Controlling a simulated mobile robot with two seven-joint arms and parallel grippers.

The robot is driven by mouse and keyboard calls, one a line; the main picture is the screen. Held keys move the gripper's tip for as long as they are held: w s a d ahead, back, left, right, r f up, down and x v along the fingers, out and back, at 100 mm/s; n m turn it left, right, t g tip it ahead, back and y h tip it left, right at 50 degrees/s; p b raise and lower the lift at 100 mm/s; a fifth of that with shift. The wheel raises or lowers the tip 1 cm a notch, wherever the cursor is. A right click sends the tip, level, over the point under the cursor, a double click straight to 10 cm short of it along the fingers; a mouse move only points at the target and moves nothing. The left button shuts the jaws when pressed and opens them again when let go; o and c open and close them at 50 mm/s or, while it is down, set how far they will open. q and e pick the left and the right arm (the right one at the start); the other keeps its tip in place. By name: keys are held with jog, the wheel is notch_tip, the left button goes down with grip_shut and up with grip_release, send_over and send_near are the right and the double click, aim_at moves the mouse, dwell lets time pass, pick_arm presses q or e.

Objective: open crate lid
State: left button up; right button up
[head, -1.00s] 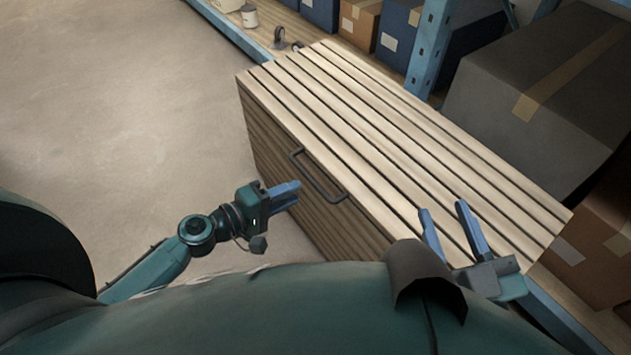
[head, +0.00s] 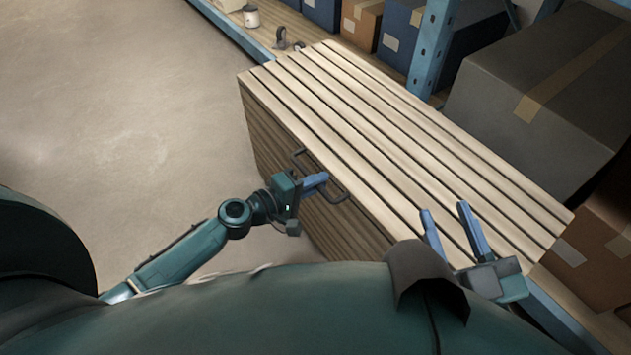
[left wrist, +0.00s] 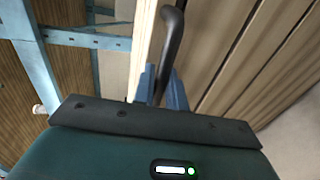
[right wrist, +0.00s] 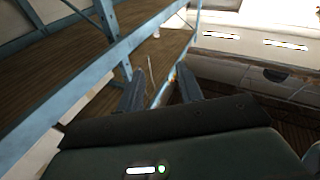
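The wooden crate (head: 318,205) is a slatted box with its slatted lid (head: 400,140) lying flat on top. A dark bar handle (head: 337,200) is on the crate's front face near the lid's edge; it also shows in the left wrist view (left wrist: 171,45). My left gripper (head: 316,180) is at the handle. In the left wrist view its blue fingers (left wrist: 162,90) sit close on both sides of the bar, shut on it. My right gripper (head: 448,228) is open and empty over the near right end of the lid; its spread fingers show in the right wrist view (right wrist: 158,90).
A big dark box (head: 545,85) with tape stands right behind the crate. Shelving with a blue post (head: 430,45) holds several boxes at the back. A brown carton (head: 600,240) is at the right. The floor (head: 110,110) left of the crate is clear.

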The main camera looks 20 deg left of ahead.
pick_arm(q)
grip_shut()
